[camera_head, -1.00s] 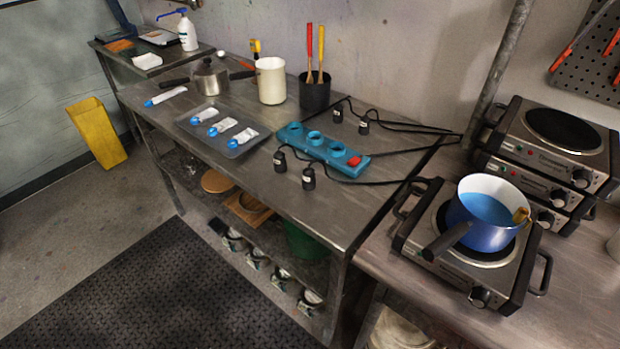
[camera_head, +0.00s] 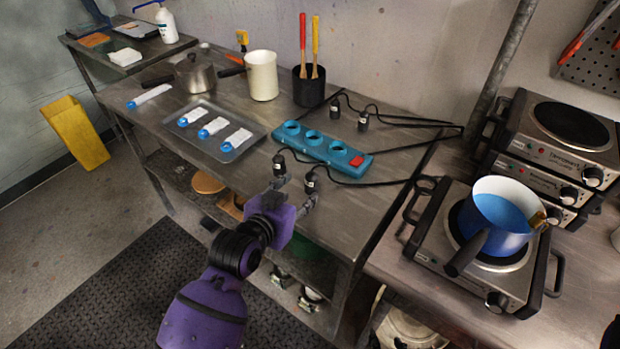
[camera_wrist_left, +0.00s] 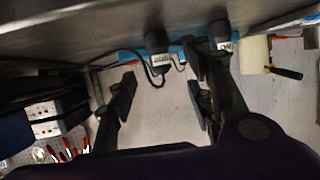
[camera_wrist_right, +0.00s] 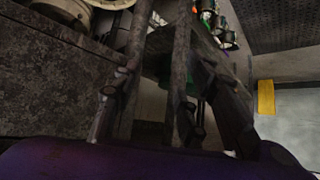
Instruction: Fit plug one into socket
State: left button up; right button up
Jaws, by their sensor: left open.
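The blue socket strip (camera_head: 322,147) has several round sockets and a red switch, and lies near the table's middle; no plug sits in it. Two black corded plugs stand in front of it, a left plug (camera_head: 279,161) and a right plug (camera_head: 311,183). Two more stand behind it, plugs (camera_head: 335,108) and (camera_head: 363,121). I cannot read which is plug one. My left gripper (camera_head: 293,192) is open at the front edge, close to the front plugs. In the left wrist view plugs (camera_wrist_left: 157,45) and (camera_wrist_left: 219,36) show beyond its fingers. My right gripper (camera_wrist_right: 160,105) appears open and empty.
A grey tray (camera_head: 242,151) with white tubes lies left of the strip. A white canister (camera_head: 262,76) and a black utensil pot (camera_head: 308,90) stand behind. Black cords run right across the table. A blue pot (camera_head: 497,218) sits on a hot plate at right.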

aim_at(309, 183)
pick_arm(q)
jog(key=x, duration=0.3)
jog(key=shift+d+r, duration=0.2)
jog(key=shift+r, duration=0.1)
jog(key=p+x, duration=0.1)
jog(key=x, duration=0.2)
jog(key=shift+w+f, duration=0.1)
jog(key=shift+w, duration=0.1)
jog(key=shift+w+f, duration=0.15)
pick_arm(e)
jog(key=shift+s+d+r, duration=0.25)
jog(key=shift+r, duration=0.05)
pick_arm(q)
jog(key=shift+c, duration=0.5)
jog(key=shift+c, duration=1.3)
grip_shut()
pick_arm(e)
jog(key=shift+s+d+f, duration=0.1)
jog(key=shift+s+d, duration=0.05)
jog(key=shift+d, duration=0.1)
